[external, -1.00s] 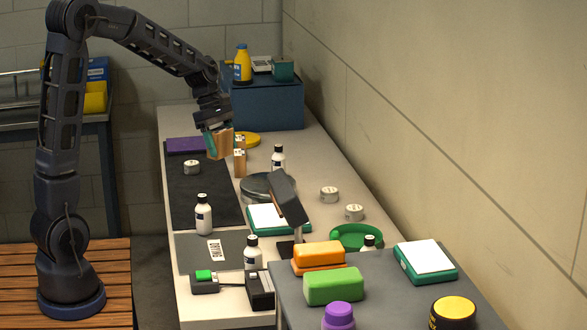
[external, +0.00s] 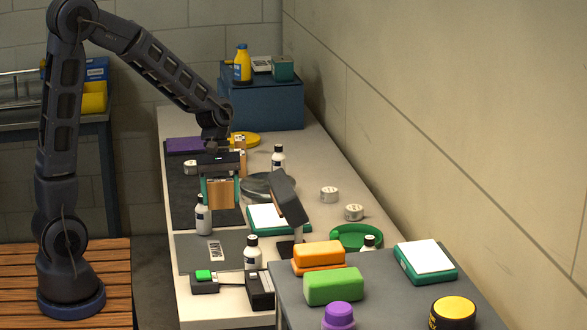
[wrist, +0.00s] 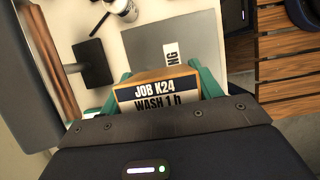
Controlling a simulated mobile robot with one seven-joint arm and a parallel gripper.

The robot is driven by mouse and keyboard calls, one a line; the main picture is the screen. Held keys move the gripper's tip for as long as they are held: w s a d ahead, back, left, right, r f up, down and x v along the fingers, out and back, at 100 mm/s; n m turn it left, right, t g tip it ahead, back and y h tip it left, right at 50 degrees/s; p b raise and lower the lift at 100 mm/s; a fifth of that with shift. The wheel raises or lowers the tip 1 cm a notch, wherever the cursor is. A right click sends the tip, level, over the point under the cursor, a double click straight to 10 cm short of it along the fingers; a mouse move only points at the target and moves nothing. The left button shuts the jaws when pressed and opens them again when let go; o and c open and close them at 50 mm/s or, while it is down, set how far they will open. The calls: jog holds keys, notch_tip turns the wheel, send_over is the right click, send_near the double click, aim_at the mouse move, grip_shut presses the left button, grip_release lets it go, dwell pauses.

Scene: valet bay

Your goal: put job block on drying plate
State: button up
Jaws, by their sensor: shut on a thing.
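My gripper (external: 221,198) is shut on the wooden job block (external: 222,193), with a teal finger on each side. The block hangs upright above the bench, over the front part of the dark mat. In the wrist view the block (wrist: 158,92) shows the label "JOB K24 WASH 1 h". The drying plate (external: 190,257) is a flat grey plate with a white "DRYING" label on the near part of the bench. It is bare apart from the label and lies apart from the block. It also shows beyond the block in the wrist view (wrist: 180,38).
A white bottle (external: 203,220) stands at the plate's back edge, close to the held block. Another bottle (external: 252,254) and a dark lamp-like stand (external: 288,200) are to the right. A green-button box (external: 204,282) is in front.

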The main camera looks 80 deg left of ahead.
notch_tip(320, 180, down, 13)
jog(key=shift+r, duration=0.2)
dwell(0.4)
jog(key=shift+f, duration=0.15)
jog(key=o, duration=1)
